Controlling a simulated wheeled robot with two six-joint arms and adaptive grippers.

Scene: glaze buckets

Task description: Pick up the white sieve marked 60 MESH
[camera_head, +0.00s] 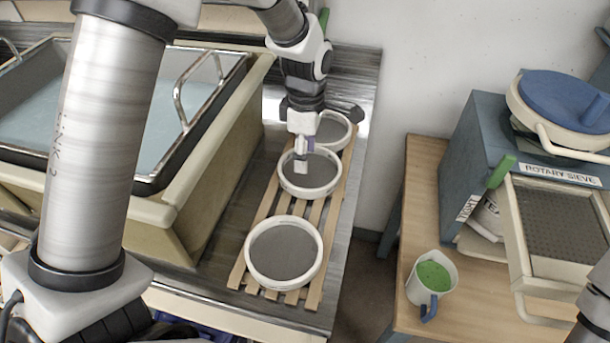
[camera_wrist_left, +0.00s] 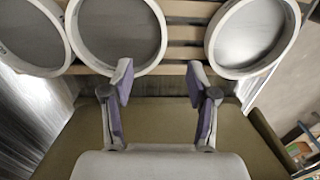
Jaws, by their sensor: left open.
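Three round white sieves with grey mesh lie in a row: a near one (camera_head: 284,253), a middle one (camera_head: 313,172) and a far one (camera_head: 338,128), partly hidden by my arm. I cannot read a mesh number on any. My left gripper (camera_head: 301,160) points down and overlaps the middle sieve in the head view. In the left wrist view my open, empty left gripper (camera_wrist_left: 160,85) has its purple-padded fingers below the middle sieve (camera_wrist_left: 117,30); another sieve (camera_wrist_left: 250,35) is to the right, a third (camera_wrist_left: 30,35) to the left. My right gripper is out of view.
The sieves lie on a slatted wooden rack (camera_head: 236,272) on a metal bench. A basin (camera_head: 175,165) with a metal handle stands left. A wooden table (camera_head: 408,235) at right holds a green-filled jug (camera_head: 434,276) and a rotary sieve unit (camera_head: 480,130). A gap separates bench and table.

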